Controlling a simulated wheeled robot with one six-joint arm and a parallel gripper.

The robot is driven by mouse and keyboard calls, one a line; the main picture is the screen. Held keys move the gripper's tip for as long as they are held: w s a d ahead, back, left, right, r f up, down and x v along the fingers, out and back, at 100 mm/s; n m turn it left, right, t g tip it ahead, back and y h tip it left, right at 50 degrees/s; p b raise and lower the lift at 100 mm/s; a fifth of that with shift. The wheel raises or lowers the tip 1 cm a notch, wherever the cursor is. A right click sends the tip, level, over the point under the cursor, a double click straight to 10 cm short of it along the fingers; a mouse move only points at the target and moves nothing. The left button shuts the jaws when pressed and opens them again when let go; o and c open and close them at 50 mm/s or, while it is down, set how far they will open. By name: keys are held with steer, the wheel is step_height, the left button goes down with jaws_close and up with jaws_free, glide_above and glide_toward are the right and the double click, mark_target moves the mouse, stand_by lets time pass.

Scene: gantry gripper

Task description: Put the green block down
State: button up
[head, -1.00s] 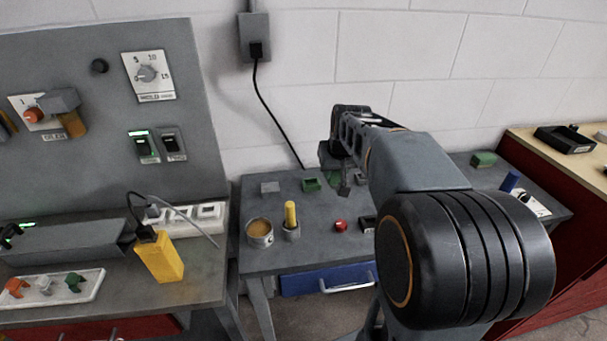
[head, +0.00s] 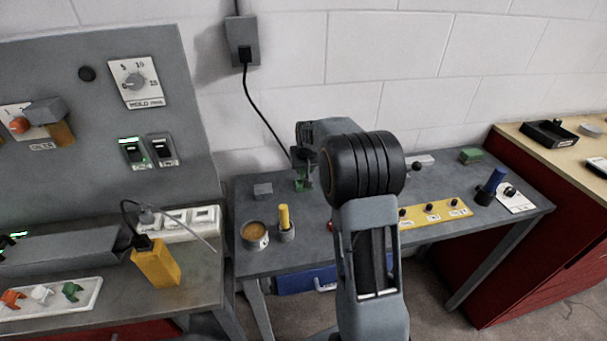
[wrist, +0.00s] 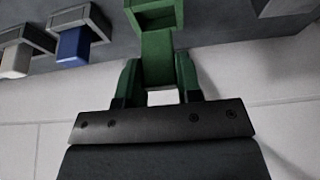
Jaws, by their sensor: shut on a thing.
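My gripper (wrist: 157,62) is shut on a green block (wrist: 157,52) in the wrist view. The block's far end lines up with a green open holder (wrist: 168,6) on the bench; I cannot tell whether it is inside. In the head view my gripper (head: 302,166) is low over the back of the grey bench, at the green holder (head: 303,185). My arm hides much of this area there.
The wrist view shows a white block (wrist: 15,62) and a blue block (wrist: 72,46) at grey holders, and another grey holder (wrist: 285,6). On the grey bench (head: 262,215) stand a tin (head: 255,237), a yellow peg (head: 284,217) and another green block (head: 470,155).

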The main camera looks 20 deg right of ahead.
mark_target(304, 175)
steer(key=shift+w+f, duration=0.25)
steer(key=shift+f, duration=1.6)
steer(key=shift+f, duration=0.2)
steer(key=o, duration=0.9)
